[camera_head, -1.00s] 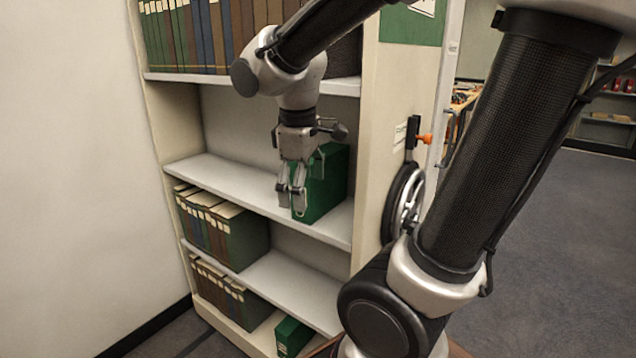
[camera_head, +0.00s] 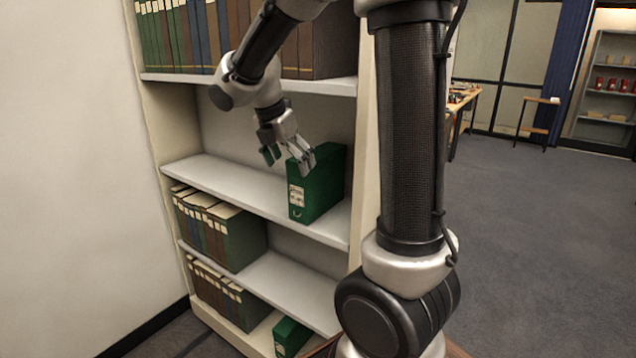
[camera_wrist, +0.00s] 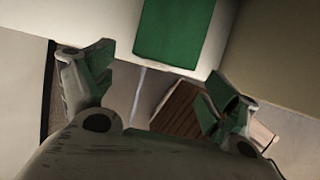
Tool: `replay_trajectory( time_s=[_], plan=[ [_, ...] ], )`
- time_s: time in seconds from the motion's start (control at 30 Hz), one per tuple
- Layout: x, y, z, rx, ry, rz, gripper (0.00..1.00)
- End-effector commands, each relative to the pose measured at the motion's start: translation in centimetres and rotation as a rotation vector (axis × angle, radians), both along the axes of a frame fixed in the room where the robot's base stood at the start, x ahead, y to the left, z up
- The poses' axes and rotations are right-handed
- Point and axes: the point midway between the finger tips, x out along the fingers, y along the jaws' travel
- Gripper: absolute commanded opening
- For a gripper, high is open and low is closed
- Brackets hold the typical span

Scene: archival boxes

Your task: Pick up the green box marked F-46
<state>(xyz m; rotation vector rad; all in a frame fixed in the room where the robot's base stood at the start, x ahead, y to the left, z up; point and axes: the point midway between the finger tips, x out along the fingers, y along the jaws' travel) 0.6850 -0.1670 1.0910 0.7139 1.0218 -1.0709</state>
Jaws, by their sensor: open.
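A green box (camera_head: 322,188) stands upright near the right end of the middle shelf in the head view. A pale label is on its front spine; its marking is too small to read. My gripper (camera_head: 288,159) is open and tilted down at the box's upper left front, one finger apart to the left and the other overlapping the box in the picture. I cannot tell whether it touches. In the wrist view, a green face, apparently this box (camera_wrist: 178,30), lies above and beyond my open gripper (camera_wrist: 162,88), with nothing between the fingers.
The middle shelf (camera_head: 225,183) is clear left of the box. Another shelf (camera_head: 250,84) is close above, and the bookcase's right side panel is close beside. Another green box (camera_head: 291,336) sits on the bottom shelf. Rows of binders (camera_head: 222,232) fill the shelf below at left.

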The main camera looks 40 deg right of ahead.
Motion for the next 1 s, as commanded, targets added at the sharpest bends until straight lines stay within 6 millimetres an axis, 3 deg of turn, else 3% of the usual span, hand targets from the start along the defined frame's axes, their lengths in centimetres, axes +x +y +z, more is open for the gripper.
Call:
replay_trajectory(
  time_s=[0.2,0.33,0.6,0.87,1.0],
  plan=[
    [0.9,-2.5,0.0,0.000,-0.001,-0.002,0.88],
    [1.0,-2.9,-0.8,-0.001,0.002,-0.001,0.88],
    [1.5,-4.3,-4.4,0.000,0.002,-0.002,0.88],
    [1.6,-4.4,-4.6,0.000,-0.001,-0.001,0.88],
    [1.6,-4.4,-4.6,0.000,-0.001,-0.001,0.64]
  ],
)
